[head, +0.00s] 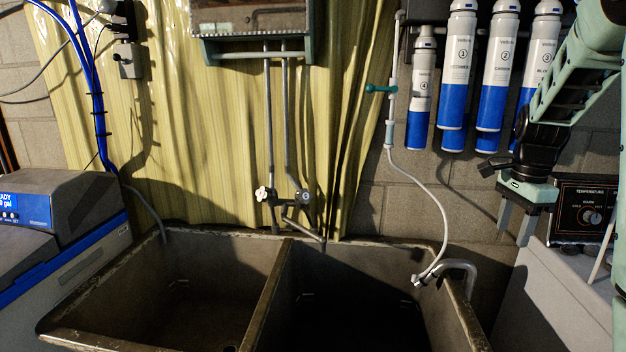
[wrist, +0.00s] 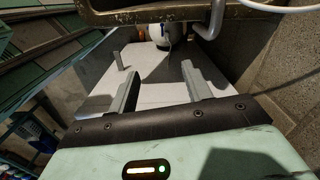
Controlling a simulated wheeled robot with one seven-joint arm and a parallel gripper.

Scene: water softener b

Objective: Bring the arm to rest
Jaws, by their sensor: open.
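My gripper (head: 517,222) hangs at the right of the head view, fingers pointing down and spread apart, with nothing between them. It is at the end of my pale green and black arm, in front of the wall beside the control panel. In the wrist view my gripper (wrist: 160,88) also shows its two grey fingers apart and empty. The fingers appear above or beside the white appliance (head: 550,300); I cannot tell the exact gap.
Blue-white filter cylinders (head: 458,70) hang near my arm. A control panel (head: 582,212) stands close right of my gripper. A grey-blue unit (head: 60,230) stands left.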

